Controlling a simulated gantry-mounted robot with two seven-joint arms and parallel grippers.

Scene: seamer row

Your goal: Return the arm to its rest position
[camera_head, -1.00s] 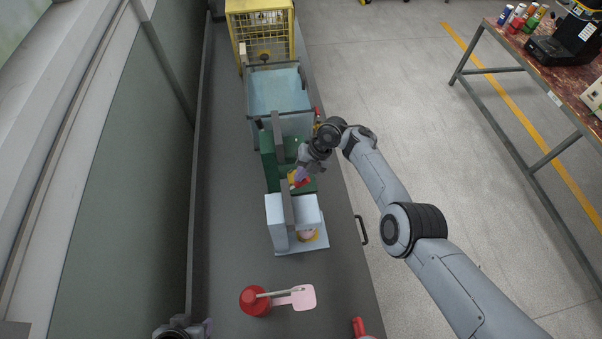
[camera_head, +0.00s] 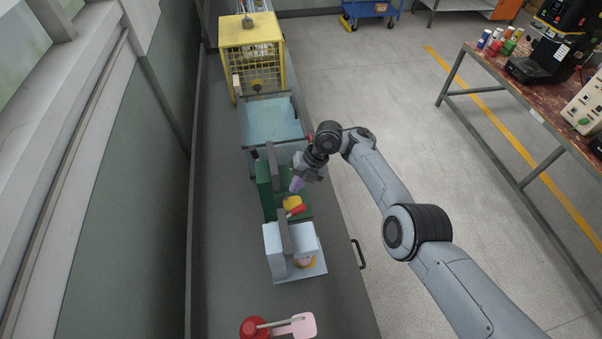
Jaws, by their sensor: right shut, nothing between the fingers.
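My right arm reaches in from the lower right. Its gripper (camera_head: 297,184) is shut and empty, with purple fingertips, just above the green machine (camera_head: 268,203) on the bench. A yellow and red piece (camera_head: 293,204) lies just below the fingertips and looks apart from them. My left gripper is not in view.
A light-blue machine (camera_head: 310,273) stands in front of the green one, a blue bin (camera_head: 270,122) and yellow cage (camera_head: 262,45) behind. A red pot (camera_head: 254,328) and pink paddle (camera_head: 303,325) are nearer. Open floor lies right of the bench, then a side table (camera_head: 510,92).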

